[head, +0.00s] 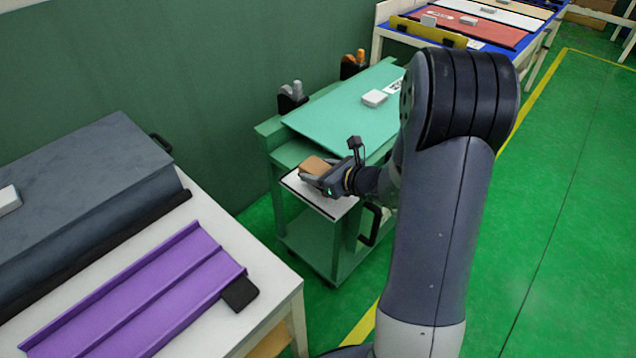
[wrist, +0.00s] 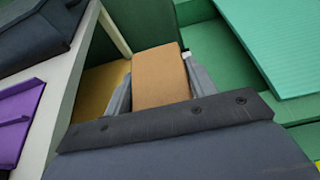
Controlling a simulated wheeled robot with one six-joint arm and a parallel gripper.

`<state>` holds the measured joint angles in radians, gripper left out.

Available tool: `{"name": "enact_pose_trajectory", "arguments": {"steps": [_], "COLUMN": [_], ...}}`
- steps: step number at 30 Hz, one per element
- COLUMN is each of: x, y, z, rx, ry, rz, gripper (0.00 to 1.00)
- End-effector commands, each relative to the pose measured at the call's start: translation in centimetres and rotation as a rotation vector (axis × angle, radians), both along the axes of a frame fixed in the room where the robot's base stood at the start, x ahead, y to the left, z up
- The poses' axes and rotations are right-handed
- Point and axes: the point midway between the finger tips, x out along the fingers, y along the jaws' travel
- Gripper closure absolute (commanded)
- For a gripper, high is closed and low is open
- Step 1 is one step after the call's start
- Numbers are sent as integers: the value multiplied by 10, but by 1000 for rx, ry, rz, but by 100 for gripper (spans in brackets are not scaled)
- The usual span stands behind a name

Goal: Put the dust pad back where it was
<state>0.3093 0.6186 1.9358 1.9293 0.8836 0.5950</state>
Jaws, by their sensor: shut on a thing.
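The dust pad (wrist: 160,78) is a tan-orange block. My gripper (wrist: 158,88) is shut on it, with a grey finger on each side in the wrist view. In the head view the pad (head: 316,166) shows at the tip of my gripper (head: 322,178), over a white dark-edged plate (head: 325,204) at the near end of the green cart. I cannot tell whether the pad touches the plate or is held above it. My arm hides part of the cart's right side.
The green cart (head: 285,150) carries a teal panel (head: 340,112) with a small white block (head: 375,98). Dark holders (head: 291,98) stand behind it. A white table (head: 260,285) with a purple tray (head: 140,285) and a grey case (head: 90,190) is at left. Green floor is clear at right.

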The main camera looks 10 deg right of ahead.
Motion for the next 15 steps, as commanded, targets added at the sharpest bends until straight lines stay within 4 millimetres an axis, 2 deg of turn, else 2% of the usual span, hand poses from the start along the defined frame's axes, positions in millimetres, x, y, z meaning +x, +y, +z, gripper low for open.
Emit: {"name": "enact_pose_trajectory", "arguments": {"steps": [7, 15], "x": [0, 0], "y": [0, 0], "z": [-34, -36], "rx": [0, -1], "ry": [4, -1], "rz": [0, 0], "gripper": [77, 77]}}
